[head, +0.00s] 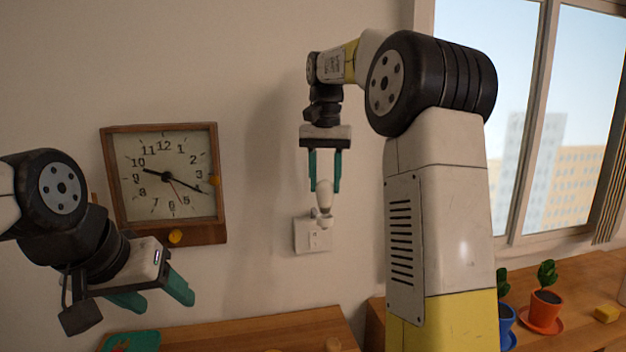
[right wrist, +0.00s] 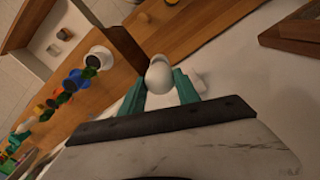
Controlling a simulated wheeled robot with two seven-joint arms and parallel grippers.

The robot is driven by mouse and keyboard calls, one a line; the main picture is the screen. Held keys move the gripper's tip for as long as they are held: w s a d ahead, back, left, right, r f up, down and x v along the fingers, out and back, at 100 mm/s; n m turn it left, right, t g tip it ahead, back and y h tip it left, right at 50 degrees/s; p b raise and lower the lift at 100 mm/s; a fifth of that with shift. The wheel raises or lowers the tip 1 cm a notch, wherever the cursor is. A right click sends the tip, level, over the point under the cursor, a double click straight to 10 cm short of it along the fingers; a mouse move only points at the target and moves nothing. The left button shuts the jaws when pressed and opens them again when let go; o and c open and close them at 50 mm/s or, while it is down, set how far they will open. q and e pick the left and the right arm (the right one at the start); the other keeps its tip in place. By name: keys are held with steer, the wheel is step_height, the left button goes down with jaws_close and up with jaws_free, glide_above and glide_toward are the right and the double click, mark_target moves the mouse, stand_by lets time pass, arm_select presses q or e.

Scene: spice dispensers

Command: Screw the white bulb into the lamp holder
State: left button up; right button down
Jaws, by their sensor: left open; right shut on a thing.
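The white bulb (head: 324,196) is in my right gripper (head: 324,188), between its two green fingers, which point down. It also shows in the right wrist view (right wrist: 158,76) between the fingertips. The small white lamp holder (head: 322,219) sticks out from a pale wall plate (head: 312,236). The bulb is upright just above the holder, and its lower end appears to meet it; I cannot tell whether it is seated. My left gripper (head: 158,294) is open and empty at the lower left, in front of the wall below the clock.
A square wooden clock (head: 165,180) hangs on the wall at left. A wooden table (head: 250,332) runs below, with a green item (head: 132,342) on it. Potted plants (head: 543,305) stand at right under the window. The wall around the holder is clear.

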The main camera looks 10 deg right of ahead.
steer(key=shift+f, duration=1)
steer(key=c, duration=1.8)
jaws_free()
jaws_close()
steer(key=m, duration=0.4)
steer(key=shift+m, duration=0.3)
steer(key=m, duration=0.4)
steer(key=shift+m, duration=0.3)
